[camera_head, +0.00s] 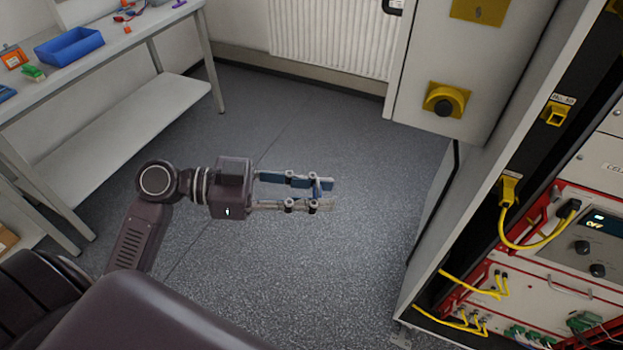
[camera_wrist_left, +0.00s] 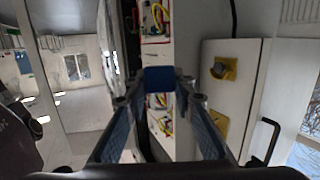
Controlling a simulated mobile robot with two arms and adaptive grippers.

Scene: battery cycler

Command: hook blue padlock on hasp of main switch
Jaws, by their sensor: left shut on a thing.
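My left gripper (camera_head: 322,195) reaches out over the floor, its fingers pointing right toward the cabinet. It is shut on a small blue padlock (camera_head: 327,185) at its fingertips. In the left wrist view the padlock (camera_wrist_left: 159,78) sits between the two fingertips; its shackle cannot be made out. The main switch (camera_head: 444,102), a black knob on a yellow plate, is on the cabinet's grey panel, up and right of the gripper and well apart from it. The switch also shows in the left wrist view (camera_wrist_left: 223,69). Its hasp is too small to tell. My right gripper is not in view.
The open cabinet (camera_head: 440,250) with racked instruments and yellow cables stands at the right. A second yellow plate (camera_head: 478,9) is above the switch. A workbench (camera_head: 120,50) with a blue bin (camera_head: 69,47) is at the left. The floor between is clear.

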